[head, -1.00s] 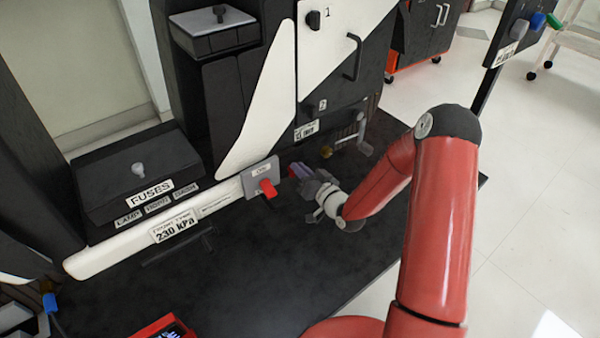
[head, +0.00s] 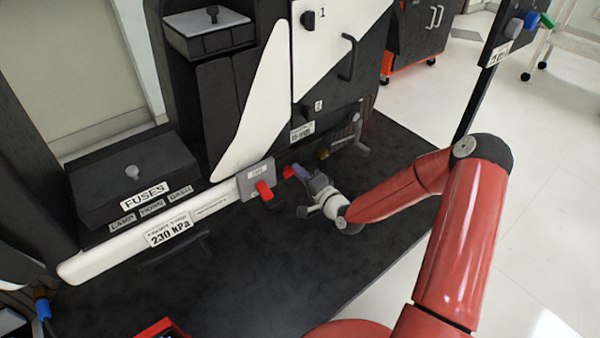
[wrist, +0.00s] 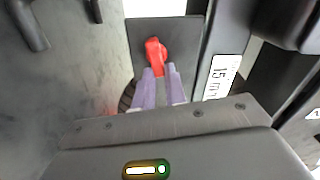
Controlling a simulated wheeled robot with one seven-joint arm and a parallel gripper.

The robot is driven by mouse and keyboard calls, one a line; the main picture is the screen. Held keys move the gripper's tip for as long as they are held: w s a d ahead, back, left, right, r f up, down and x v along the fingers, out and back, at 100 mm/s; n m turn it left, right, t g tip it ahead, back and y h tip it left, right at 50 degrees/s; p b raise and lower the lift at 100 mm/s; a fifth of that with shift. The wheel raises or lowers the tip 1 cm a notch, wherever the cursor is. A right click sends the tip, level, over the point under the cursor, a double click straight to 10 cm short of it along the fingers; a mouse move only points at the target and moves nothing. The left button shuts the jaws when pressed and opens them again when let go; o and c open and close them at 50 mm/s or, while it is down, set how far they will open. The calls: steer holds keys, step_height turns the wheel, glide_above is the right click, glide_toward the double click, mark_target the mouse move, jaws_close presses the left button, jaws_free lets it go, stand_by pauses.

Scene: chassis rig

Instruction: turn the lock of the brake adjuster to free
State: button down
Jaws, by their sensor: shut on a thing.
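The lock is a small red handle on a dark grey plate (wrist: 178,32). In the wrist view the red lock (wrist: 155,54) stands ahead of my gripper (wrist: 160,73), whose two pale purple fingers are shut on its near end. In the head view the red lock (head: 288,171) shows at the tips of my gripper (head: 296,172), low at the front of the rig. The fingers hide part of the lock, and I cannot read any marking for its positions.
A second red handle (head: 264,190) sits on a grey plate at the end of the white bar (head: 105,254), left of my gripper. A crank-like metal part (head: 357,140) sticks out to the right. A 15 mm label (wrist: 220,76) is beside the lock.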

steer(key=shift+f+m, duration=0.2)
steer(key=shift+m, duration=0.9)
steer(key=c, duration=1.4)
jaws_free()
steer(key=shift+c, duration=0.2)
steer(key=v, duration=0.8)
steer(key=shift+p, duration=0.35)
steer(key=shift+w, duration=0.15)
